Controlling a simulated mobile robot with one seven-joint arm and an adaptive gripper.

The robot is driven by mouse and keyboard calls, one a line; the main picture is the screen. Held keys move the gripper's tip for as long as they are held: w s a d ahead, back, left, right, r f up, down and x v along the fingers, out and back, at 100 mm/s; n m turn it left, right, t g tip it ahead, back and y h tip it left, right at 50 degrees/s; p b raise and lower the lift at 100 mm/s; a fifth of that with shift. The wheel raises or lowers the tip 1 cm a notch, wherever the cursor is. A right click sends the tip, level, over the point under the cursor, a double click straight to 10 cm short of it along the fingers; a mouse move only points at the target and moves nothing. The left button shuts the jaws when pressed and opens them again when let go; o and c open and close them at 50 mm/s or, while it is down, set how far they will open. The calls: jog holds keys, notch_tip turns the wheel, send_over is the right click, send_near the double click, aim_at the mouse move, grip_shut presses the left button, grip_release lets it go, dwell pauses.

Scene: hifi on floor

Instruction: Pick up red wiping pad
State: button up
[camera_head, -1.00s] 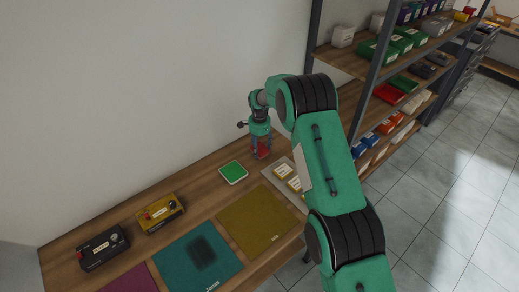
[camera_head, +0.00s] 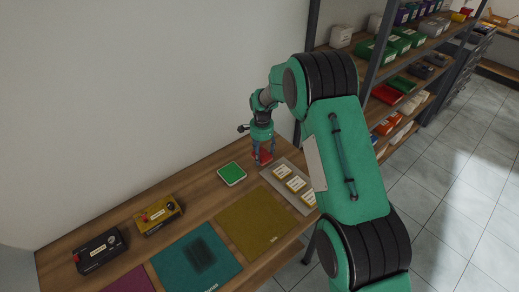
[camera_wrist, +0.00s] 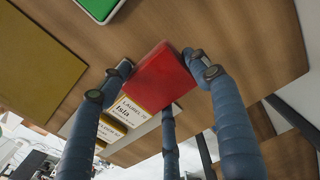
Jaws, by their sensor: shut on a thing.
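The red wiping pad (camera_wrist: 160,78) shows in the wrist view between the fingers of my gripper (camera_wrist: 165,80), which is shut on it. In the head view the red pad (camera_head: 264,157) shows at the fingertips of my gripper (camera_head: 263,155), over the back right part of the wooden table (camera_head: 190,188). The gripper points down. Its fingers hide part of the pad in the head view, and I cannot tell how far the pad is above the table.
A green pad (camera_head: 232,174) lies left of my gripper. A grey tray (camera_head: 306,207) with labelled yellow-and-white items lies to the right. Olive (camera_head: 257,222) and teal (camera_head: 196,258) mats lie in front. Yellow (camera_head: 158,214) and black (camera_head: 100,251) boxes stand left; shelves stand right.

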jog(key=shift+s+d+r, duration=0.15)
jog(key=shift+s+d, duration=0.3)
jog(key=shift+s, duration=0.95)
jog(key=shift+s+d+r, duration=0.15)
jog(key=shift+s+d, duration=0.35)
jog(key=shift+s, duration=0.85)
jog(key=shift+s+d+r, duration=0.15)
jog(key=shift+s+d, duration=0.3)
jog(key=shift+s, duration=0.95)
